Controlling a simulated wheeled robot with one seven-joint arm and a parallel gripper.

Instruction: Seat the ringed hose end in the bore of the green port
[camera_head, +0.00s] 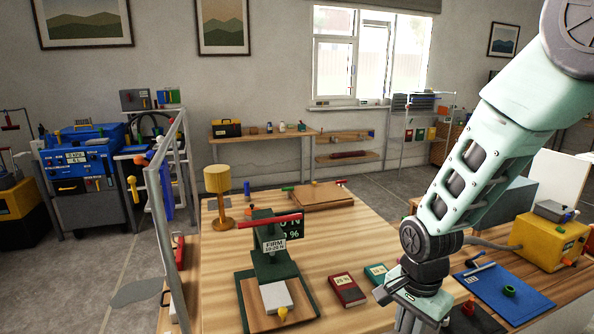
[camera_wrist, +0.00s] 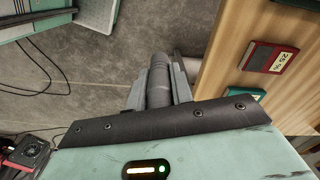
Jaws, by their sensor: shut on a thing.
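My gripper (camera_head: 408,318) is low at the near edge of the wooden table, with its tips at the bottom of the head view. In the wrist view my gripper (camera_wrist: 160,92) is shut on a grey ribbed cylinder, the hose end (camera_wrist: 159,80), which points out past the jaws over grey floor. Its ring cannot be made out clearly. A grey hose (camera_head: 487,243) runs from the yellow box towards my arm, which hides part of it. A small green ring-shaped piece (camera_head: 509,291), perhaps the green port, sits on the blue mat, to the right of my gripper.
The yellow box (camera_head: 550,241) stands behind the blue mat (camera_head: 490,284), where tools lie. A red block (camera_head: 346,290) and a green block (camera_head: 376,272) lie left of my gripper. A dark green press (camera_head: 270,262) stands further left. In the wrist view, the table's edge is right of the jaws.

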